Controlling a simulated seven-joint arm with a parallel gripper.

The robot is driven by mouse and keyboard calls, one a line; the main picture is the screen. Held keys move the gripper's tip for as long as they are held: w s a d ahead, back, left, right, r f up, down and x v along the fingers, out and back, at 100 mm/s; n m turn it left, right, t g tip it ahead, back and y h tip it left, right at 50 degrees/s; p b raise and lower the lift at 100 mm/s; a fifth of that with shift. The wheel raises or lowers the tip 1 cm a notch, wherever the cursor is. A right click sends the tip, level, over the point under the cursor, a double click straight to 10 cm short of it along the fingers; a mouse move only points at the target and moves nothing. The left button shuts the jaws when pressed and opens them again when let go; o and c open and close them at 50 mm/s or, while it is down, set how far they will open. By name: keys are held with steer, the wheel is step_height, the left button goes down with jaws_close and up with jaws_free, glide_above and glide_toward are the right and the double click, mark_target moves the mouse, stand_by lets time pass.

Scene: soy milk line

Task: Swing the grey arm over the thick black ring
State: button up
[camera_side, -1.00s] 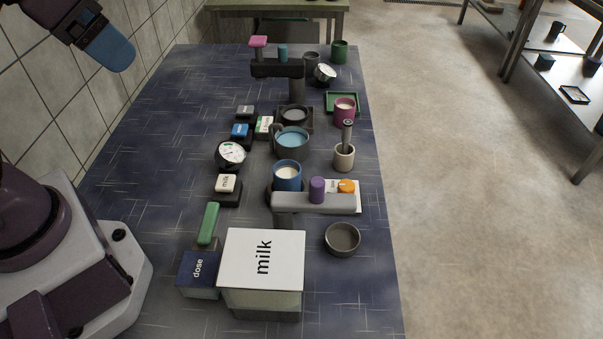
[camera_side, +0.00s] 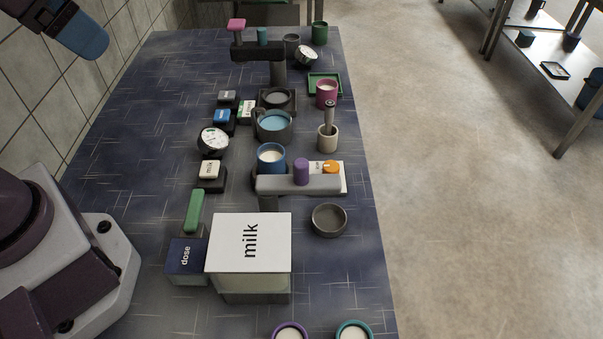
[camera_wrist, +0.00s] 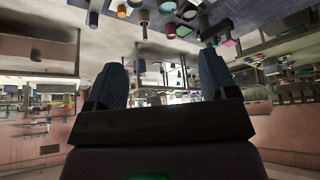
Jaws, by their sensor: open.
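The grey arm (camera_side: 325,185) is a thick horizontal bar on a short post, carrying a purple knob (camera_side: 301,171). It points right, over a white card with an orange piece. A dark rim (camera_side: 255,180) shows beside the base of the blue cup (camera_side: 271,160), mostly hidden by cup and bar; I cannot tell if it is the thick black ring. My gripper (camera_side: 88,40) is high at the upper left, far from the grey arm. In the wrist view my gripper (camera_wrist: 163,80) has its two blue fingers wide apart with nothing between them.
A white-topped milk box (camera_side: 250,243), a dose box (camera_side: 187,258) with a green lever and a dark bowl (camera_side: 329,219) stand near the bar. Farther back are a blue-filled pot (camera_side: 274,125), a mortar (camera_side: 327,138) and a black arm (camera_side: 258,52).

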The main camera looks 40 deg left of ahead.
steer(key=c, duration=0.3)
steer(key=shift+w+d+f+m+g, duration=0.4)
steer(key=shift+d+f+g, duration=0.1)
steer(key=shift+d+f, duration=0.3)
steer(key=shift+c, duration=1)
steer(key=g, duration=0.5)
glide_toward(301, 163)
steer(key=shift+n, duration=0.4)
step_height(301, 163, down, 11)
steer(key=shift+s, duration=0.15)
steer(key=shift+c, duration=0.5)
jaws_close()
